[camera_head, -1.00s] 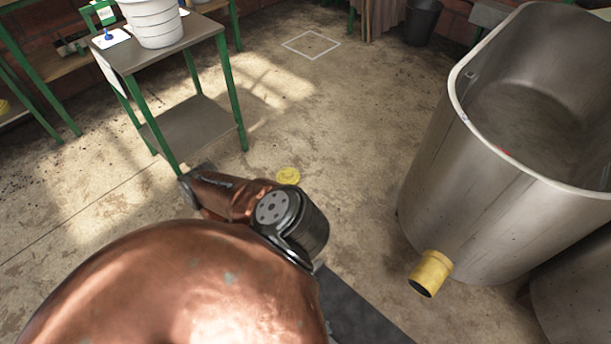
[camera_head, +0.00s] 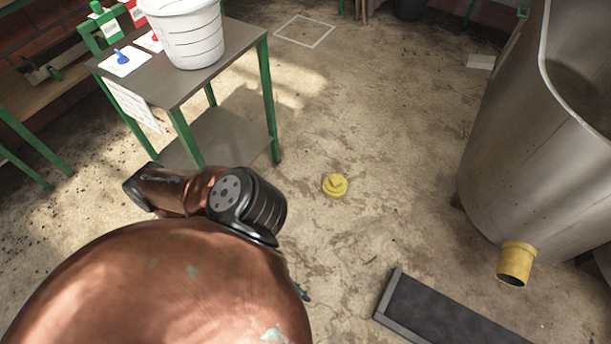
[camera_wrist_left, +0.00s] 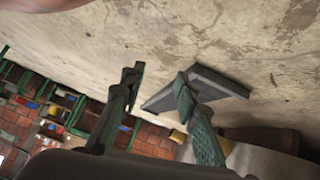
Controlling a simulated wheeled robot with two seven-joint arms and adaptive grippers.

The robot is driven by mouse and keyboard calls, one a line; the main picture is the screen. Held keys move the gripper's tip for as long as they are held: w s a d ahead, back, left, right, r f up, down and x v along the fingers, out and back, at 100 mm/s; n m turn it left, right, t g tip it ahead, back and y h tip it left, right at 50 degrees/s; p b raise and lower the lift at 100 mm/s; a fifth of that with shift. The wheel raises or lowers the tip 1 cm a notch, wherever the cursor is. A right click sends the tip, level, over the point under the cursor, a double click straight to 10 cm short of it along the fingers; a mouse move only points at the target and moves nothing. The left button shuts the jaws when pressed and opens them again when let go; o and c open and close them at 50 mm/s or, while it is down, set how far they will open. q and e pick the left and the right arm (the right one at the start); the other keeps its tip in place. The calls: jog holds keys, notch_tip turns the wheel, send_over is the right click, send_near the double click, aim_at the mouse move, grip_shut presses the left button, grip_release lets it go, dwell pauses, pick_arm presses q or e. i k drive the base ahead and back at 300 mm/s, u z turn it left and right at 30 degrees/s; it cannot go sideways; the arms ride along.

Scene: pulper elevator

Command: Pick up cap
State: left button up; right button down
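The yellow cap (camera_head: 335,185) lies on the concrete floor in the head view, right of my copper-coloured left arm and apart from it. My left gripper (camera_wrist_left: 158,86) shows in the left wrist view with its two fingers spread apart and nothing between them. In the head view the left gripper's fingers are hidden behind my arm. The cap is not clearly visible in the left wrist view. My right gripper is in neither view.
A metal tank (camera_head: 525,150) with a yellow pipe outlet (camera_head: 516,263) stands at the right. A dark, grey-edged tray (camera_head: 450,315) lies on the floor in front. A green-legged table (camera_head: 235,50) with a white bucket (camera_head: 186,35) stands at upper left. Floor around the cap is clear.

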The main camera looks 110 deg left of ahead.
aim_at(334, 185)
jog(key=u, duration=0.05)
jog(key=k, duration=0.35)
jog(key=u, duration=0.7)
